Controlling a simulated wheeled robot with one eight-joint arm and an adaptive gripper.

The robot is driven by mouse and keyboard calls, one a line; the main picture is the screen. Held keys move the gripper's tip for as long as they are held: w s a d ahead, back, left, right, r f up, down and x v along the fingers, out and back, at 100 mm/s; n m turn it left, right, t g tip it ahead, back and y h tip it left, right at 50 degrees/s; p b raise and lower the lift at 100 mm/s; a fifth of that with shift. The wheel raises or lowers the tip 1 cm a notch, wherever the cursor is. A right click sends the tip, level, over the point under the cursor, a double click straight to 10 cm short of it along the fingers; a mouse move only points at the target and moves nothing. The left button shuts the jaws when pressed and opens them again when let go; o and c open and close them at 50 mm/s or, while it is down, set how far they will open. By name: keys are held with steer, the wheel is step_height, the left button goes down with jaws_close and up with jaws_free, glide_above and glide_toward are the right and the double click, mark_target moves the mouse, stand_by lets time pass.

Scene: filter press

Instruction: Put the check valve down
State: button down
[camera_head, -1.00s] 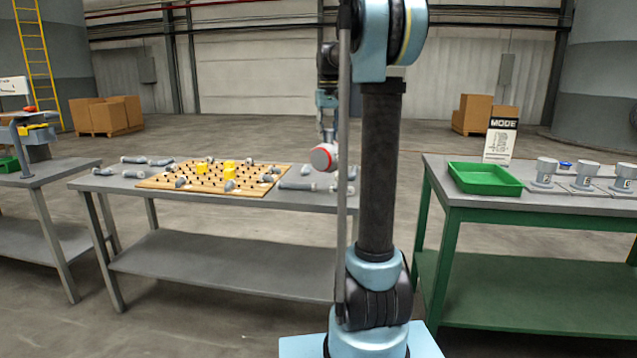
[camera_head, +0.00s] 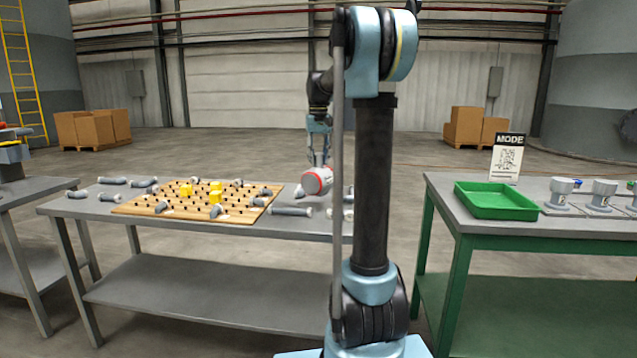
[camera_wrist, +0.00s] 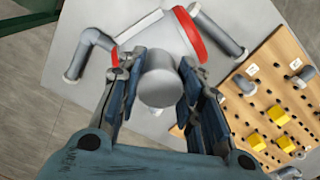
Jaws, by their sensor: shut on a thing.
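The check valve (camera_head: 317,181), a pale grey body with a red band, hangs from my gripper (camera_head: 319,158) over the right part of the middle grey table (camera_head: 240,226). In the wrist view my gripper (camera_wrist: 160,90) is shut on the valve's round grey stub (camera_wrist: 160,82), between the two fingers. A red band (camera_wrist: 188,33) of the valve shows beyond the stub. The stub and fingers hide much of its body. I cannot tell whether its underside touches the table.
A pegboard (camera_head: 150,211) with yellow blocks and grey fittings lies left of the valve. A green tray (camera_head: 494,213) stands on the green-legged bench at right. Bare tabletop shows between the pipes.

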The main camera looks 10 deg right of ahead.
mark_target(319, 173)
steer(key=shift+f, duration=3)
steer(key=c, duration=1.1)
jaws_free()
step_height(319, 173, up, 12)
steer(key=shift+r, duration=0.1)
